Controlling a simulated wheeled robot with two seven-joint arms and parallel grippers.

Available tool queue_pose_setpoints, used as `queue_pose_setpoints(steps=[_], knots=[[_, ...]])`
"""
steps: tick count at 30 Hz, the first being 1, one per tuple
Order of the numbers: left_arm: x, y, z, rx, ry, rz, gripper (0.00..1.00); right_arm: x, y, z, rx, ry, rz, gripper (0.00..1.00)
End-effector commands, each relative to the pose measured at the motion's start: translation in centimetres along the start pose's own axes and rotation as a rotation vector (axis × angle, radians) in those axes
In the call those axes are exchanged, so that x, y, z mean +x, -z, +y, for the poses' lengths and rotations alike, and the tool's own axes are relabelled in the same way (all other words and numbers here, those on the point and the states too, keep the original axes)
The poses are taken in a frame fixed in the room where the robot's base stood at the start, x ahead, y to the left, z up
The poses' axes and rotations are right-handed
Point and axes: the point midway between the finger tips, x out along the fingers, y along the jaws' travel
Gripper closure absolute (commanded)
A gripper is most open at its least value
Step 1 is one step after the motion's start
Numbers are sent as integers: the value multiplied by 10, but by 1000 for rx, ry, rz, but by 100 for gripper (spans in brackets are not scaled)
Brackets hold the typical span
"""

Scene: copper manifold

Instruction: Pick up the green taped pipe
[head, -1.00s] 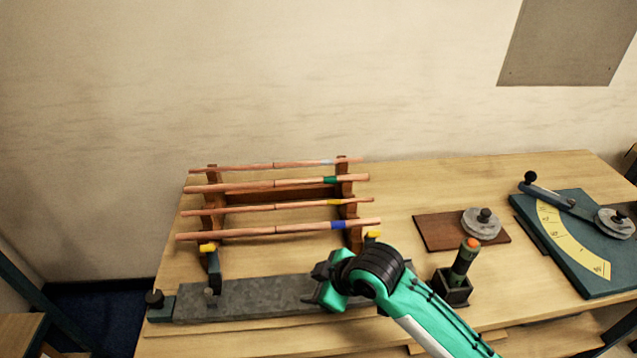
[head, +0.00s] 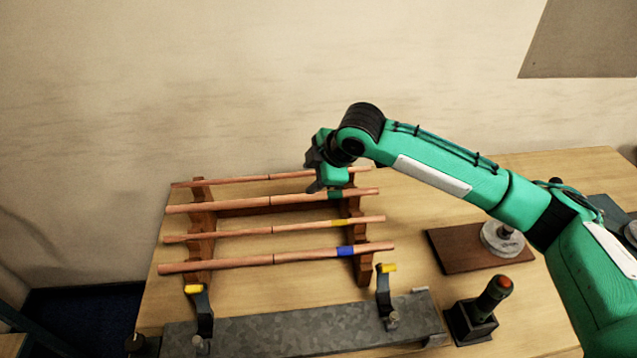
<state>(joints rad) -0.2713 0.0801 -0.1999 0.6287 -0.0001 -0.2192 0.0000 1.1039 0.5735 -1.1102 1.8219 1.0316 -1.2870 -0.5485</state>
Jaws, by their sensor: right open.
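The green taped pipe (head: 240,203) is a copper rod with a green band near its right end. It lies across the wooden rack (head: 201,225), second from the back. My right gripper (head: 312,182) is open and above the back part of the rack, near the green taped pipe and the rearmost pipe. It hides part of the rearmost pipe; whether it touches either pipe I cannot tell. My left gripper is not in view.
The rearmost pipe (head: 230,180), the yellow taped pipe (head: 230,234) and the blue taped pipe (head: 230,264) share the rack. A grey metal bar (head: 290,328) with upright yellow-tipped clamps (head: 384,290) stands in front. A brown board (head: 455,251) and a dark holder (head: 472,322) are at the right.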

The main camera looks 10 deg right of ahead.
Motion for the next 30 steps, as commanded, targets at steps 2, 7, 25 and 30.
queue_pose_setpoints(steps=[2, 7, 25, 30], knots=[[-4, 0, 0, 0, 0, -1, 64, 7, 1, 0, 0, 4, 0, 55], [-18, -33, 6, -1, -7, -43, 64, 40, 2, 1, 1, 5, 0, 55], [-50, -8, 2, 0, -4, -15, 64, 106, 3, 2, 1, 3, -1, 55], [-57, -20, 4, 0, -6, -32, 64, 127, 2, 1, 0, 3, -1, 55]])
